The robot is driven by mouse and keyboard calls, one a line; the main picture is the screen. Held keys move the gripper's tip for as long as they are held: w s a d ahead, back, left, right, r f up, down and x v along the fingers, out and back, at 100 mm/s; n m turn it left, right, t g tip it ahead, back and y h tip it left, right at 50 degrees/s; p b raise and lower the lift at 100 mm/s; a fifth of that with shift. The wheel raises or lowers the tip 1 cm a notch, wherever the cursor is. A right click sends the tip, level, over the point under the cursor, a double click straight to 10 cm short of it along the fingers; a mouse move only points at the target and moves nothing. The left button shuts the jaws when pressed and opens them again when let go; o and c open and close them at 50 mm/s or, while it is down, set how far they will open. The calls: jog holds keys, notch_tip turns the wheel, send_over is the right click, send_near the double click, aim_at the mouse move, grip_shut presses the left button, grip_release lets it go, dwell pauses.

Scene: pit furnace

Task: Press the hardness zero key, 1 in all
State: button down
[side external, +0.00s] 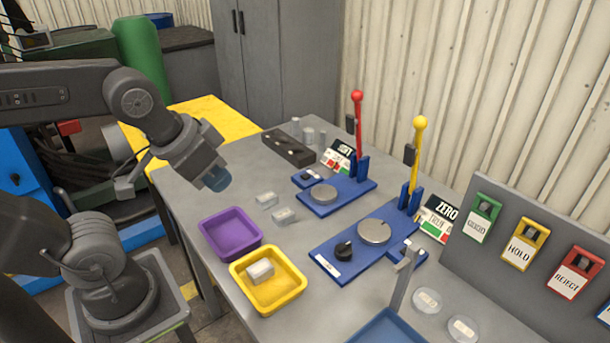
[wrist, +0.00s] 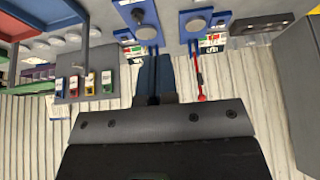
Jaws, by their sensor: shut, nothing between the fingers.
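A blue station (side external: 330,262) with a round grey plate (side external: 374,232), a black knob (side external: 343,251) and a yellow-knobbed lever (side external: 419,150) stands on the grey table. A card reading ZERO (side external: 440,212) stands behind its right end. I cannot tell which part is the hardness zero key. My gripper (side external: 216,181) is shut and empty, high over the table's left edge, well apart from the station. In the wrist view its blue fingers (wrist: 154,75) are together, and the station (wrist: 128,8) shows at the top edge; its yellow lever is not clearly seen there.
A second blue station (side external: 355,190) with a red-knobbed lever (side external: 357,120) stands farther back. A purple tray (side external: 232,252) and a yellow tray (side external: 243,285) sit at the front left. A panel (side external: 490,258) with coloured boxes and a grey post (side external: 401,285) stand right.

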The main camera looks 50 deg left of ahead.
jog(key=shift+w, duration=0.1)
jog(key=w+n+h, duration=0.3)
jog(key=w+n, duration=0.2)
jog(key=w, duration=0.4)
jog(key=n+t, duration=0.3)
jog(key=n, duration=1.4)
send_over(305, 177)
notch_tip(305, 177, down, 12)
jog(key=shift+w+a+f+h, duration=0.1)
jog(key=shift+f+h, duration=0.05)
jog(key=shift+h, duration=0.25)
jog(key=shift+f, duration=4.4)
